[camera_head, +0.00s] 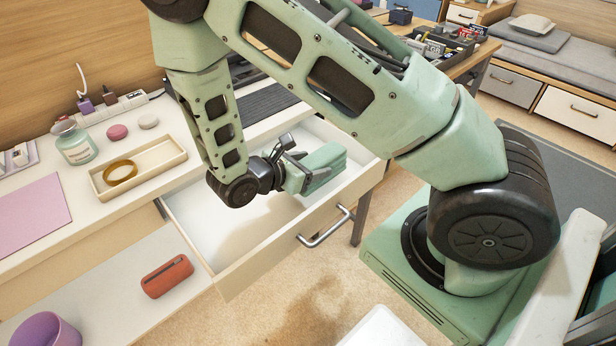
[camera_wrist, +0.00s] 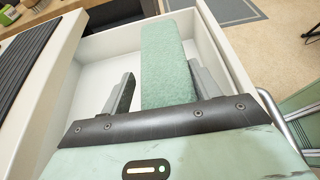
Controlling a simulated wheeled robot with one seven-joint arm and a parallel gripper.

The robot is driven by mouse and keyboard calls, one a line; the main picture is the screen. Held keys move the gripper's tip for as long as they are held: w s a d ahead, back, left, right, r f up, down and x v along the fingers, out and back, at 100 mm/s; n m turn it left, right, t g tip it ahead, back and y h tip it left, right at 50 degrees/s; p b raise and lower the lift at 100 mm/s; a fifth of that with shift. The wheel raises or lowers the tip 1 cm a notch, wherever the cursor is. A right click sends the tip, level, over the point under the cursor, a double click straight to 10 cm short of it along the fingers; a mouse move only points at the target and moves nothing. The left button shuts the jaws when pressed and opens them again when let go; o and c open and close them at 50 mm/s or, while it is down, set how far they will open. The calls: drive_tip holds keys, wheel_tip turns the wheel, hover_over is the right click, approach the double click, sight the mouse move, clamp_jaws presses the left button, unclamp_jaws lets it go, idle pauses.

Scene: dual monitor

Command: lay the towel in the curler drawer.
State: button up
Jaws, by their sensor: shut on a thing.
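A folded green towel (camera_head: 326,160) is held in my gripper (camera_head: 298,172), over the open drawer (camera_head: 274,258) under the desk. In the wrist view the towel (camera_wrist: 167,65) extends forward from between the two fingers (camera_wrist: 165,92), with the drawer's white floor (camera_wrist: 98,72) below and beside it. The gripper is shut on the towel. The towel lies within the drawer's outline in both views; I cannot tell whether it touches the floor. The visible part of the drawer floor is bare, and I see no curler. My arm hides part of the drawer's back.
The drawer's front has a metal handle (camera_head: 326,228). On the desk to the left are a tray (camera_head: 163,171) with a yellow ring, a jar (camera_head: 76,147) and a pink mat (camera_head: 32,216). A red case (camera_head: 167,276) and a purple cup (camera_head: 45,331) sit lower left.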

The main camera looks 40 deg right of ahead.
drive_tip(key=shift+f, duration=1.65)
drive_tip(key=shift+f+b, duration=0.15)
drive_tip(key=shift+b, duration=0.15)
drive_tip(key=o, duration=1)
